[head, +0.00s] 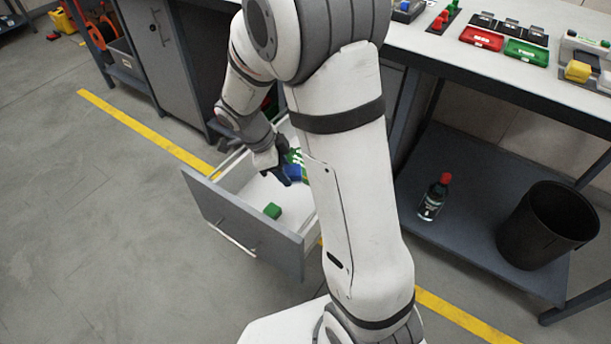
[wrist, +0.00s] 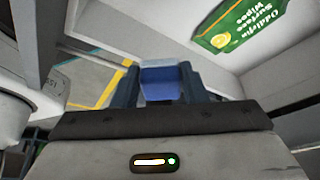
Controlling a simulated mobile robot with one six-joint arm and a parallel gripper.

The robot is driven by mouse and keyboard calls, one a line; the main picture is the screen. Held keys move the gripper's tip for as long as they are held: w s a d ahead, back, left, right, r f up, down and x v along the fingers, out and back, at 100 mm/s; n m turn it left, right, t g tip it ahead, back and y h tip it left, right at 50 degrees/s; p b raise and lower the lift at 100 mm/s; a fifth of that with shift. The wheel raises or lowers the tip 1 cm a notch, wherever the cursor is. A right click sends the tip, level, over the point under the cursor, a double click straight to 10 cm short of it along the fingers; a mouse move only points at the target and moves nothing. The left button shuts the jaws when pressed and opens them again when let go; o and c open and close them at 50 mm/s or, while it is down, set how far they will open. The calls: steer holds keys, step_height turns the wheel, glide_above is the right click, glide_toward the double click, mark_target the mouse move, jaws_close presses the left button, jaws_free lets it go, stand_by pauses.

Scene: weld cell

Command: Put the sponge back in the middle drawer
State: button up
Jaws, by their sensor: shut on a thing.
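A blue sponge (wrist: 160,88) with a paler layer along its top edge is between the two dark fingers of my gripper (wrist: 160,80) in the wrist view. In the head view my gripper (head: 287,174) reaches down over the open drawer (head: 238,238), shut on the blue sponge (head: 294,171). The sponge is over or inside the drawer; I cannot tell whether it touches the floor of it. The drawer is pulled out, with a grey front and white inside. My arm hides its right part and the other drawers.
In the drawer lie a small green block (head: 272,211) and a green wipes packet (wrist: 238,27), the packet near the sponge. A bottle with a red cap (head: 434,198) and a black bin (head: 545,226) stand on the lower shelf at right.

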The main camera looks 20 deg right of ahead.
step_height(320, 180, down, 10)
steer(key=s+f+m+g+b, duration=0.1)
steer(key=s+m+b, duration=0.2)
steer(key=b, duration=0.3)
glide_above(295, 229)
steer(key=a, duration=0.1)
steer(key=f, duration=0.5)
steer(key=shift+w+a+f, duration=0.1)
steer(key=shift+w+f, duration=0.25)
steer(key=shift+w, duration=0.05)
steer(key=shift+f+b, duration=0.85)
steer(key=shift+f, duration=0.9)
steer(key=shift+f, duration=0.2)
steer(key=o, duration=0.9)
steer(key=shift+r, duration=0.1)
steer(key=shift+o, duration=0.2)
